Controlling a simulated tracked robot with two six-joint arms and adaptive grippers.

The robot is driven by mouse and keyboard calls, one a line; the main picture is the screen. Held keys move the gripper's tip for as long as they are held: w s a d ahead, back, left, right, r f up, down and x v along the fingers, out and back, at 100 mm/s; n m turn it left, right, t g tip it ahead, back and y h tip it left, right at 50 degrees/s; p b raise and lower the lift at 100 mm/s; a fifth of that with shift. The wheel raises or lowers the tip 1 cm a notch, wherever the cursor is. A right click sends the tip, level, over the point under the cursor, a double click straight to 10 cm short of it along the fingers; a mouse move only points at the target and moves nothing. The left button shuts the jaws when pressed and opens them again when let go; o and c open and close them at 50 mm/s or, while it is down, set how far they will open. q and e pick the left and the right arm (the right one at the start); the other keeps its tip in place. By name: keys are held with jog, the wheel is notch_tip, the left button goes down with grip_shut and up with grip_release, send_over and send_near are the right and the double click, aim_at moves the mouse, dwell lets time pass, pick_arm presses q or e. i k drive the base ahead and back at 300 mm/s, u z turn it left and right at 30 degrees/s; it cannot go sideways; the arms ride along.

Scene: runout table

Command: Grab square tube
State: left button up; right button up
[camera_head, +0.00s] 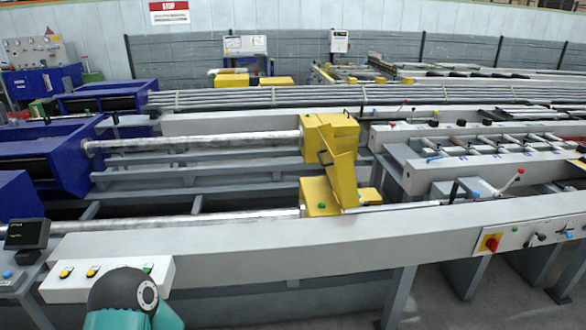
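A long silver bar (205,142) runs from a blue machine block to a yellow block. A second silver bar (180,221) lies nearer, behind the long grey front beam, and ends at a yellow foot. A stack of long grey tubes (330,97) lies across the back. I cannot tell from here which of these is square. A teal and dark rounded arm part of mine shows at the bottom left, over the front of the machine. Neither of my grippers shows in this view, and no tube is seen held.
The grey front beam (300,246) crosses the view between me and the bars. A yellow upright clamp (341,160) stands mid-table. A white button box (110,278) and small black screen (27,234) are at left. A switch panel (530,236) and levers are at right.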

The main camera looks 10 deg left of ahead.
aim_at(409, 205)
jog(key=u, duration=0.2)
jog(key=i, duration=1)
jog(key=z, duration=0.1)
